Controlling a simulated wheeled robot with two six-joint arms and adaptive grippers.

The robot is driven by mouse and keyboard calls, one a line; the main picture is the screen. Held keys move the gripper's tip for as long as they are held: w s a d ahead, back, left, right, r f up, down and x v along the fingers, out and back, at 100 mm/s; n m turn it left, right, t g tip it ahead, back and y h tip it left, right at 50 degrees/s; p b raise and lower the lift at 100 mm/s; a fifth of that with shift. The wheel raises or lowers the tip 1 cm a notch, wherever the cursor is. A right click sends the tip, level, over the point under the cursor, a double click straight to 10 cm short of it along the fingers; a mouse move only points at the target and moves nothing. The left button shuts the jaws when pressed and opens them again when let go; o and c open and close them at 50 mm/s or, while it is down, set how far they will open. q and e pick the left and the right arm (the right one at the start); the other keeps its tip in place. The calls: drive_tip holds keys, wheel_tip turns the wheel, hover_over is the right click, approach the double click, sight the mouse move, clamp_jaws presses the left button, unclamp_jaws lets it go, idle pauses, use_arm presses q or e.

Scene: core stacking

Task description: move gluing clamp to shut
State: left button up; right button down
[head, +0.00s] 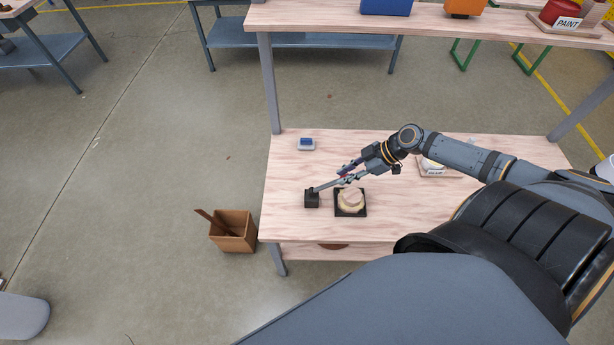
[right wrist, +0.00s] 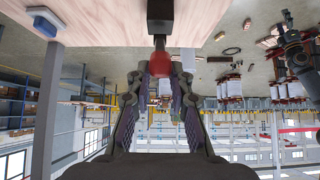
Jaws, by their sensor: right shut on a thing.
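The gluing clamp's black base block (head: 312,200) stands on the wooden table, left of the middle of its front part. Its thin lever (head: 326,186) slants up to the right from the block. My right gripper (head: 346,178) reaches in from the right and is shut on the red end of the lever. In the right wrist view the red handle end (right wrist: 160,62) sits between the two fingers, with the black block (right wrist: 160,12) beyond it. A black square holder (head: 350,213) with a pale round core (head: 351,198) stands right of the block. My left gripper is not in view.
The wooden table (head: 290,225) has bare room at left and front. A small blue-and-grey item (head: 306,144) lies at its back left. A white item with a label (head: 432,168) is partly behind my right arm. A wooden bin (head: 234,243) stands on the floor at left.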

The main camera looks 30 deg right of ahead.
drive_tip(key=shift+s+d+f, duration=0.35)
drive_tip(key=shift+d+f, duration=0.2)
drive_tip(key=shift+f, duration=0.25)
drive_tip(key=shift+s+d+f, duration=0.3)
drive_tip(key=shift+d+f, duration=0.25)
drive_tip(key=shift+f, duration=0.35)
drive_tip(key=shift+s+d+f+b, duration=0.2)
drive_tip(key=shift+f+b, duration=0.1)
drive_tip(key=shift+f, duration=0.3)
drive_tip(key=shift+s+d+f+b, duration=0.1)
drive_tip(key=shift+d+f+b, duration=0.2)
drive_tip(key=shift+f, duration=0.3)
drive_tip(key=shift+s+d+f+b, duration=0.15)
drive_tip(key=shift+f+b, duration=0.2)
drive_tip(key=shift+f, duration=0.25)
drive_tip(key=c, duration=1.1)
unclamp_jaws()
drive_tip(key=shift+d, duration=0.1)
drive_tip(key=shift+r, duration=0.1)
